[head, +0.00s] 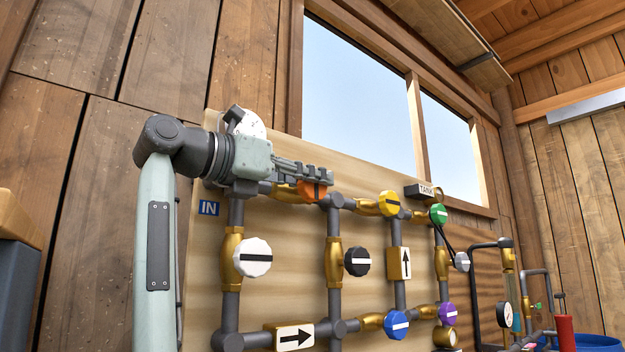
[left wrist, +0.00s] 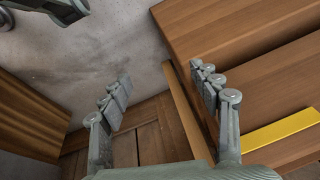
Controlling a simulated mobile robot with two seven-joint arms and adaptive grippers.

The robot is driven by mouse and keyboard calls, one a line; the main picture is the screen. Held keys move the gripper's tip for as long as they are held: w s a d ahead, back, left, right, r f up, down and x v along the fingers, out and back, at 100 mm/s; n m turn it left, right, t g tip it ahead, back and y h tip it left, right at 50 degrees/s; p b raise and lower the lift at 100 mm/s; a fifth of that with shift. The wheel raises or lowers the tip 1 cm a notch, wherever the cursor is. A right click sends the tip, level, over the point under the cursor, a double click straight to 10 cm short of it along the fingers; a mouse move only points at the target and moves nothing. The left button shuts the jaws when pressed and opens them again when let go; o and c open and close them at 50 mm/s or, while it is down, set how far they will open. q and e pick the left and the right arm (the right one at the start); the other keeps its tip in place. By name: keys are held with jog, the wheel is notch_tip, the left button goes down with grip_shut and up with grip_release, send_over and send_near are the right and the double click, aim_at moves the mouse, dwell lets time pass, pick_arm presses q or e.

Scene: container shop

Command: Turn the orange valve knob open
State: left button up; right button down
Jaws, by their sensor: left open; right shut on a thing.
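The orange valve knob (head: 313,190) sits on the upper pipe of the valve board, at the left of the top row. My right gripper (head: 322,174) reaches in from the left and is shut on this knob. Its fingers cover the knob's upper part, so its marking line cannot be read. A brass valve body shows just left of the knob, partly behind the gripper. My left gripper (left wrist: 165,98) shows in the left wrist view, open and empty, above a wooden floor and away from the board.
The board (head: 205,262) also carries white (head: 253,257), black (head: 357,262), yellow (head: 389,203), green (head: 438,213), blue (head: 396,324) and purple (head: 446,313) knobs. Gauges and pipes stand at lower right. In the left wrist view, wooden planks (left wrist: 250,40) and a yellow strip (left wrist: 280,131) lie at right.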

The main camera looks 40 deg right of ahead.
jog(key=h+b, duration=0.3)
jog(key=h, duration=0.1)
jog(key=shift+a+f+b, duration=0.15)
jog(key=shift+a+b, duration=0.05)
jog(key=shift+b, duration=0.2)
jog(key=shift+t, duration=0.4)
pick_arm(q)
notch_tip(320, 180, up, 10)
jog(key=shift+s+a+t, duration=0.2)
jog(key=shift+s+t, duration=0.1)
jog(key=shift+s, duration=0.05)
pick_arm(e)
jog(key=c, duration=1.5)
grip_release()
jog(key=shift+a, duration=0.1)
jog(key=v, duration=0.7)
jog(key=shift+a, duration=0.2)
